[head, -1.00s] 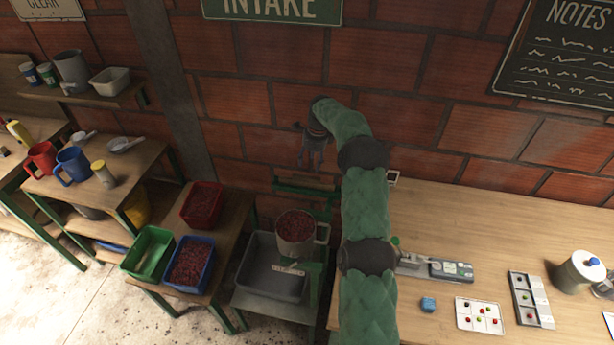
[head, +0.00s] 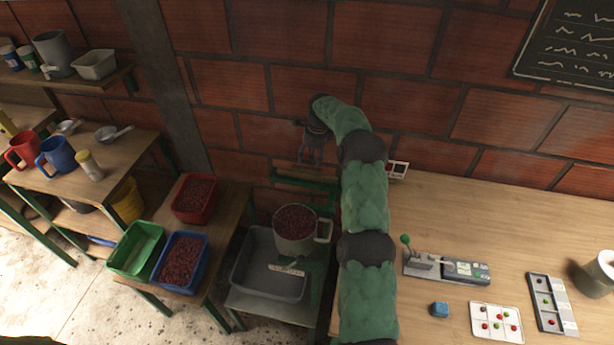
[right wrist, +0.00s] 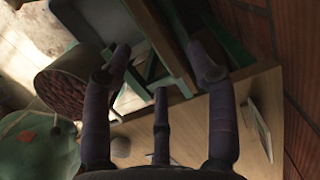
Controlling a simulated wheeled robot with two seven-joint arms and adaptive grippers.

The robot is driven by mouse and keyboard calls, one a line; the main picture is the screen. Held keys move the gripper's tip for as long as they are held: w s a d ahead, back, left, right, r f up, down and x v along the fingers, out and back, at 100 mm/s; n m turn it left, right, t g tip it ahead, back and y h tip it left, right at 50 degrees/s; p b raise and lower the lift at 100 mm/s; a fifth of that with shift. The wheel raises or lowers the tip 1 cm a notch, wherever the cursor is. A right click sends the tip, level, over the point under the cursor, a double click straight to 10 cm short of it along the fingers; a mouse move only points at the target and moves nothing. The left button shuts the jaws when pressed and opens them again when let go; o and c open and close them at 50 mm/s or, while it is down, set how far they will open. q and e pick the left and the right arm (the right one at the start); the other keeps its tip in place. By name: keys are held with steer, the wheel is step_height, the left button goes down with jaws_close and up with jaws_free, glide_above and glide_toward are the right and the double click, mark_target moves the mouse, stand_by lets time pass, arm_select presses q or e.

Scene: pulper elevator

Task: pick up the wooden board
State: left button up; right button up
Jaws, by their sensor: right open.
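The wooden board (head: 306,174) seems to be the narrow wooden slat on the green frame against the brick wall; the fingers partly cover it in the head view. In the right wrist view, a brown wooden plank (right wrist: 154,30) runs between the fingers. My right gripper (head: 311,160) is open, pointing down just above the board; its spread fingers (right wrist: 158,50) straddle the plank, with no visible grip on it. Whether they touch it I cannot tell. My left gripper is not in view.
Red (head: 208,217), blue (head: 160,285) and green (head: 117,262) bins sit left. The right worktable (head: 480,230) holds a lever device (head: 462,270) and sample trays.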

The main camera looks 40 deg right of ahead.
mark_target(307, 169)
steer(key=f, duration=0.3)
steer(key=shift+w+a+f, duration=0.1)
steer(key=shift+w+f, duration=0.05)
steer(key=shift+w, duration=0.1)
steer(key=shift+a+f+b, duration=0.2)
steer(key=shift+f+b, duration=0.15)
steer(key=shift+f, duration=0.2)
steer(key=f, duration=0.2)
steer(key=f+b, duration=0.1)
steer(key=f, duration=0.1)
steer(key=shift+w+a, duration=0.15)
steer(key=shift+a, duration=0.15)
steer(key=shift+r, duration=0.1)
jaws_close()
